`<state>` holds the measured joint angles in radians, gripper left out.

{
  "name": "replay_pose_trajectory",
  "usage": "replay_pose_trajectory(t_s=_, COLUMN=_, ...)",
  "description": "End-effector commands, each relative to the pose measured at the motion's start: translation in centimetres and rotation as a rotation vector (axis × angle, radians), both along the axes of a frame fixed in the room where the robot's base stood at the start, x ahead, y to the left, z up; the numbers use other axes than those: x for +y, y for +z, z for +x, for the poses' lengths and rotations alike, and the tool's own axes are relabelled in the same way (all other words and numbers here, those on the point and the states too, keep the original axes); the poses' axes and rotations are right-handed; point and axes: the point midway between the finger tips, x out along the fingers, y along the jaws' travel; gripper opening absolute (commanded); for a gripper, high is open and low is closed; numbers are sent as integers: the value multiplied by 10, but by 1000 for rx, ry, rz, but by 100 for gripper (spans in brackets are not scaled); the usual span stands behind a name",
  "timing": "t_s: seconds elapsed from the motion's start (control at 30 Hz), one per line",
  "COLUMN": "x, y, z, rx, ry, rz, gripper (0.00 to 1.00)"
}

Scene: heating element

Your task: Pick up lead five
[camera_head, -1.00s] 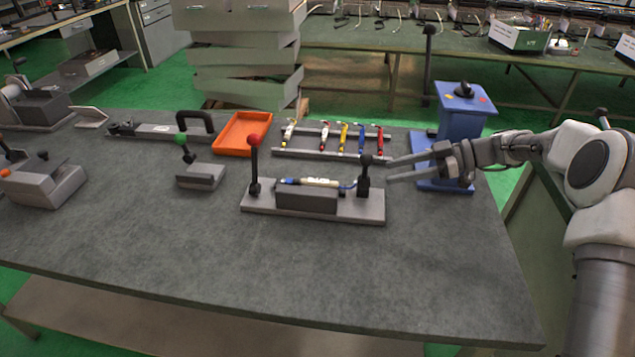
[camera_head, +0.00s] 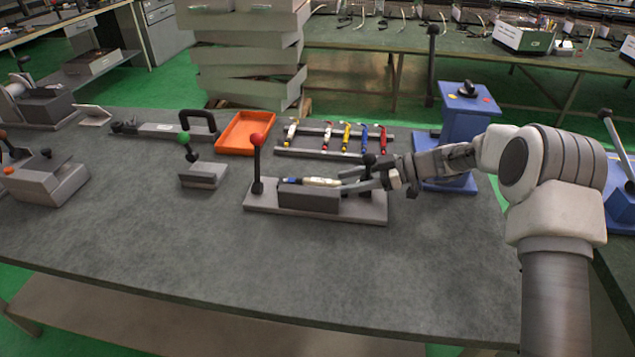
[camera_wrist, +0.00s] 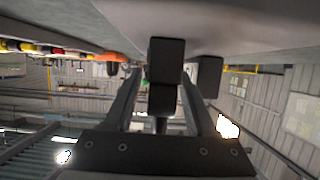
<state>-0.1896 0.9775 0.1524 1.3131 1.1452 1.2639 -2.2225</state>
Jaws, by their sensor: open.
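Several coloured leads lie across a grey two-rail rack (camera_head: 310,153): a white and yellow one (camera_head: 291,131), a red and white one (camera_head: 327,135), a yellow one (camera_head: 346,136), a blue one (camera_head: 364,138) and a red one (camera_head: 382,139) at the right end. No number is readable on them. A white lead (camera_head: 320,181) lies in the grey lever fixture (camera_head: 310,200) in front of the rack. My gripper (camera_head: 345,181) is open, over the fixture's right part near that lead's right end. Its fingers partly hide the fixture's right lever. I cannot tell whether it touches anything.
A red-knobbed lever (camera_head: 256,160) stands at the fixture's left. An orange tray (camera_head: 243,133) and a green-knobbed clamp (camera_head: 200,172) lie further left. A blue stand (camera_head: 462,125) rises behind my arm. The table front is clear.

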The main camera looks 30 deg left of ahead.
Motion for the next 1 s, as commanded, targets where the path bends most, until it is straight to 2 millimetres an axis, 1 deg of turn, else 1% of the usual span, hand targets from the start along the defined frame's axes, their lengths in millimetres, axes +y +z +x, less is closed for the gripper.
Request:
replay_pose_trajectory(t_s=0.17, x=0, y=0, z=0, rx=0, ry=0, rz=0, gripper=56)
replay_pose_trajectory(t_s=0.2, x=0, y=0, z=0, rx=0, ry=0, rz=0, gripper=49)
replay_pose_trajectory(t_s=0.27, x=0, y=0, z=0, rx=0, ry=0, rz=0, gripper=38)
replay_pose_trajectory(t_s=0.4, x=0, y=0, z=0, rx=0, ry=0, rz=-1, gripper=13)
replay_pose_trajectory(t_s=0.47, x=0, y=0, z=0, rx=0, ry=0, rz=-1, gripper=2)
replay_pose_trajectory(t_s=0.5, x=0, y=0, z=0, rx=0, ry=0, rz=-1, gripper=0)
replay_pose_trajectory(t_s=1.0, x=-1, y=3, z=0, rx=-2, ry=0, rz=1, gripper=0)
